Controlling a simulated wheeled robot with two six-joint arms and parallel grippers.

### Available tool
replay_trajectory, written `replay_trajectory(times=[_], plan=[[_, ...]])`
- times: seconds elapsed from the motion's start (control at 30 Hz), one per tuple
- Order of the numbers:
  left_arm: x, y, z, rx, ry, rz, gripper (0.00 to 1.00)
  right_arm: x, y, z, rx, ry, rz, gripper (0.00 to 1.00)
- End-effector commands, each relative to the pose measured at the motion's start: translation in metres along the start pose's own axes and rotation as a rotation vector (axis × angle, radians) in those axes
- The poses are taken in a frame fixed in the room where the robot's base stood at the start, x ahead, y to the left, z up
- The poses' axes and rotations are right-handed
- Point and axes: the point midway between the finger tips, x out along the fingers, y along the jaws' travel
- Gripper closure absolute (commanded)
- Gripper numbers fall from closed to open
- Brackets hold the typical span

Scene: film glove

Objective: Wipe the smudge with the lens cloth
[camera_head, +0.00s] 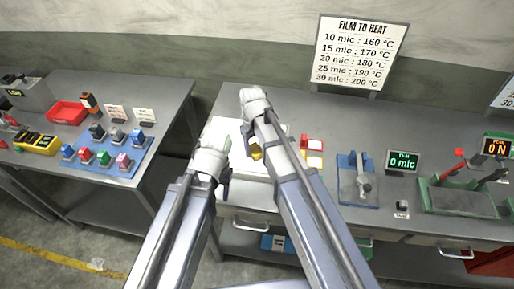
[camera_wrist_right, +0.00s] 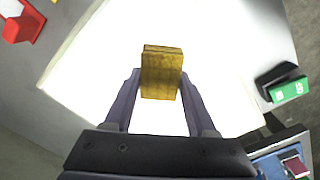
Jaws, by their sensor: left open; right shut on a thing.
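A yellow block-like pad, seemingly the lens cloth (camera_wrist_right: 161,72), is between the fingers of my right gripper (camera_wrist_right: 160,85), over a bright white panel (camera_wrist_right: 90,70). In the head view the pad (camera_head: 256,153) shows partly beside my right gripper (camera_head: 250,140), which hides much of it. My left gripper (camera_head: 224,180) is open and empty at the near left part of the panel (camera_head: 216,128). No smudge can be made out on the panel. Whether the pad touches the panel cannot be told.
Red and yellow cards (camera_head: 313,152) lie right of the panel. A blue device (camera_head: 358,180), a film display (camera_head: 402,162) and a green-based press (camera_head: 458,197) stand farther right. A black object with a green face (camera_wrist_right: 288,90) is beside the panel. The left table holds a blue mat (camera_head: 124,172).

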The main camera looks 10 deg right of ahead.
Motion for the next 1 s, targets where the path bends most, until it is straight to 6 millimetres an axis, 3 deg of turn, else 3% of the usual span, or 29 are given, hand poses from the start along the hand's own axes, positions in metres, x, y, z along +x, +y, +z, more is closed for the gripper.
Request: replay_trajectory(times=[0.43,0.73,1.0], plan=[[-0.001,0.0,0.0,0.0,0.0,0.0,0.5,-0.002,-0.024,-0.024,-0.003,0.004,-0.004,0.88],[-0.001,0.0,0.0,0.0,0.0,0.0,0.5,-0.002,-0.022,-0.021,-0.001,0.002,-0.002,0.88],[-0.003,0.0,0.0,0.0,0.0,0.0,0.5,-0.003,-0.008,-0.007,0.002,0.001,-0.002,0.88]])
